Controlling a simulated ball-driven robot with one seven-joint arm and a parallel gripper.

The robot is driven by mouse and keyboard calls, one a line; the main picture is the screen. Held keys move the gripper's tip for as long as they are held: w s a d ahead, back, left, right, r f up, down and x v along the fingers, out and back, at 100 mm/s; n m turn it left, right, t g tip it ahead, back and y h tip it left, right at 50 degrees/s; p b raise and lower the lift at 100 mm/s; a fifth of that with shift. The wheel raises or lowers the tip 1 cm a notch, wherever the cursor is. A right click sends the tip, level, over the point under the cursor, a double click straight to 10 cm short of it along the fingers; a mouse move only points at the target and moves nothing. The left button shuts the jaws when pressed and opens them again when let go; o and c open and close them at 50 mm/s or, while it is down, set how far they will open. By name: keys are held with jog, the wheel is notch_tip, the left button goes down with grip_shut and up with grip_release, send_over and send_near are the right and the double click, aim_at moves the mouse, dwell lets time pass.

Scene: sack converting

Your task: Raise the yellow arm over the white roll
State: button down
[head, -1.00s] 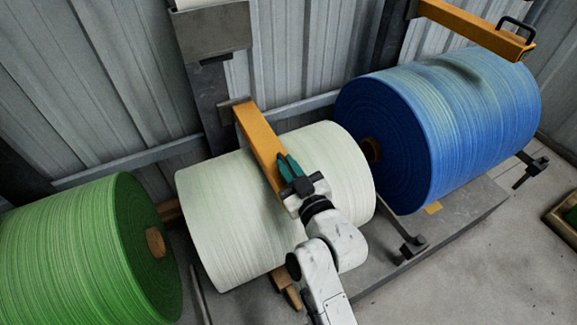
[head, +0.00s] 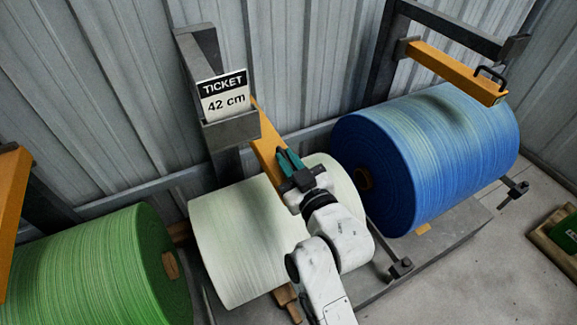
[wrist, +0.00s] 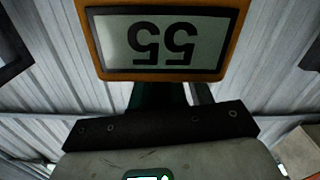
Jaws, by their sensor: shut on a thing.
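The white roll (head: 235,245) lies on its side in the middle of the head view, between a green roll and a blue roll. The yellow arm (head: 264,150) slants down over it from the dark post behind. My gripper (head: 290,160), with teal fingers, is shut on the yellow arm near its front end. The fingers and my wrist hide that end and part of the roll. In the wrist view the yellow arm's end (wrist: 86,40) fills the top, with a display (wrist: 160,42) whose upside-down digits look like 55. Whether the arm touches the roll is hidden.
A ticket reading 42 cm (head: 224,95) stands in a holder on the post. The blue roll (head: 455,145) has a raised yellow arm (head: 450,70) above it. The green roll (head: 95,265) is at left, with another yellow arm (head: 12,200).

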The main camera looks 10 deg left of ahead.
notch_tip(320, 180, up, 6)
jog(key=p, duration=0.2)
jog(key=shift+f+p, duration=0.1)
jog(key=shift+p, duration=0.2)
jog(key=c, duration=1.5)
grip_release()
jog(key=o, duration=0.3)
jog(key=shift+f, duration=0.1)
jog(key=shift+o, duration=0.2)
jog(key=shift+f, duration=0.1)
jog(key=v, duration=1)
jog(key=shift+s+d, duration=0.3)
